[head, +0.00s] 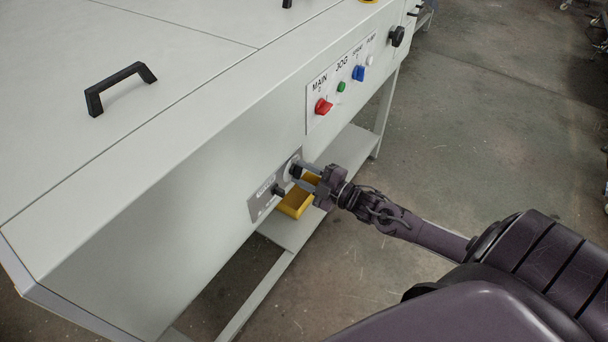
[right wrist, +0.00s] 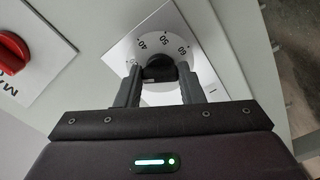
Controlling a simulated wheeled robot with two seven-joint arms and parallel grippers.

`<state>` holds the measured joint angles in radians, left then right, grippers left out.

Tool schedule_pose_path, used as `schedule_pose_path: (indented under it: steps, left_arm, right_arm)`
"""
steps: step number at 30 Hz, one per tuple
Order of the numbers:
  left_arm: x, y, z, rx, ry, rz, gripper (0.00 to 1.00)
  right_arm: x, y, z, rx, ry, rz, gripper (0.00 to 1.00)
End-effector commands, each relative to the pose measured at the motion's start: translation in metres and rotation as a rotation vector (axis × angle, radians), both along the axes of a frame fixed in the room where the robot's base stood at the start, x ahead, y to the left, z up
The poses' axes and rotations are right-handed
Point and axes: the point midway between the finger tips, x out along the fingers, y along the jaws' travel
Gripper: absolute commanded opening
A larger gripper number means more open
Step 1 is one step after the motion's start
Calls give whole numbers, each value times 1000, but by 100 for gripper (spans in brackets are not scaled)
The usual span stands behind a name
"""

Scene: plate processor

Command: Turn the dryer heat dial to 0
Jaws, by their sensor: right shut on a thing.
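My right gripper (head: 305,178) is at a small grey panel (head: 257,207) low on the machine's front, its two fingers shut on the black dial knob (head: 295,171). The right wrist view shows the knob (right wrist: 159,69) between the fingertips (right wrist: 160,86), on a white round scale. The numbers 40, 50 and 60 show along the scale's upper side; the lower part is hidden by the gripper. I cannot tell which number the knob points to. A second black knob (head: 278,190) sits to the left on the same panel. My left gripper is not in view.
Above is a panel with the red MAIN switch (head: 323,106), a green button (head: 341,87) and a blue switch (head: 358,73). A yellow bin (head: 295,202) sits on the lower shelf (head: 290,236) under the gripper.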

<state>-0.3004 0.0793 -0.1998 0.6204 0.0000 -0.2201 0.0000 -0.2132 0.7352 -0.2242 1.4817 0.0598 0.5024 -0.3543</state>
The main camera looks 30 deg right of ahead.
Motion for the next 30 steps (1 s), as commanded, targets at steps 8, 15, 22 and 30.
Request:
schedule_pose_path:
  steps: [8,15,22,30]
  left_arm:
    - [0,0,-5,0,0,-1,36]
    - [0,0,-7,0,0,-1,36]
    - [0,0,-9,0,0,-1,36]
    - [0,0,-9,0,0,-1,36]
  right_arm:
    - [0,0,-2,-235,-94,2,12]
    - [-1,0,-1,-391,-161,2,12]
    - [-1,0,-1,-484,-198,2,12]
    - [0,0,-1,-524,-214,2,12]
